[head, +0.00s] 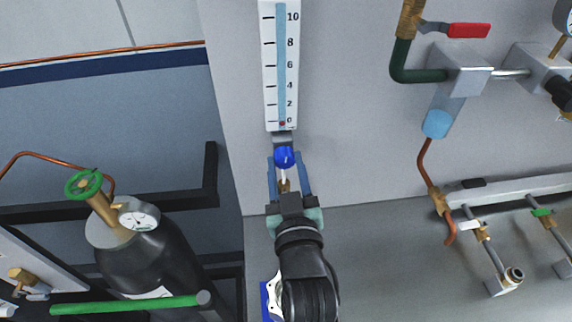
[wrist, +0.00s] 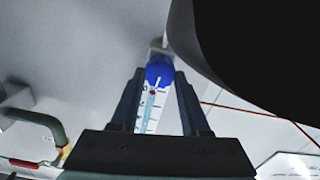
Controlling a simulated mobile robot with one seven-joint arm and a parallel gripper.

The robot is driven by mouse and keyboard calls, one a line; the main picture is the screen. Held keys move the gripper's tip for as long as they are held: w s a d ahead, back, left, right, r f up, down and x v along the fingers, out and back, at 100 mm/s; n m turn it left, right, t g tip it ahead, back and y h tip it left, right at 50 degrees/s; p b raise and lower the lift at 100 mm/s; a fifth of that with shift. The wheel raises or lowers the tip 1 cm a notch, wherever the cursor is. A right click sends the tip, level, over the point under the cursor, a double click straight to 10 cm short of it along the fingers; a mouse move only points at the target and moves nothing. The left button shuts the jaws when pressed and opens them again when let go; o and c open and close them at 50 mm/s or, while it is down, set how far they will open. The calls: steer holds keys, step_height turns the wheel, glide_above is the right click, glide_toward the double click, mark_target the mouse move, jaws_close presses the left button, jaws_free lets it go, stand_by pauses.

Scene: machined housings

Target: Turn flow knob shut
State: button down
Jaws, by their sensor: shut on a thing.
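The blue flow knob (head: 284,157) sits just below a flowmeter tube (head: 267,70) with a scale from 0 to 10. The small red float (head: 282,124) is at the 0 end. My gripper (head: 285,160) reaches up from below, with one blue finger on each side of the knob. It is shut on the knob. In the wrist view the knob (wrist: 159,72) shows between the tips of my gripper (wrist: 157,78), with the scale and float behind. A white mark shows on the knob.
A dark gas cylinder (head: 150,255) with a green handwheel (head: 84,184) and a gauge (head: 139,217) stands at left. A green bar (head: 125,305) crosses in front. At right are pipes, a red-handled valve (head: 468,30) and a blue-bowled filter (head: 437,123).

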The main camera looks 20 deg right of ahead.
steer(key=shift+n+b, duration=0.55)
steer(key=shift+n, duration=0.25)
steer(key=shift+c, duration=1.9)
jaws_free()
steer(key=b+v, duration=0.3)
steer(key=v, duration=0.8)
steer(key=shift+s+a+f, duration=0.1)
steer(key=shift+s+a, duration=0.05)
steer(key=shift+v, duration=0.8)
steer(key=shift+r, duration=0.2)
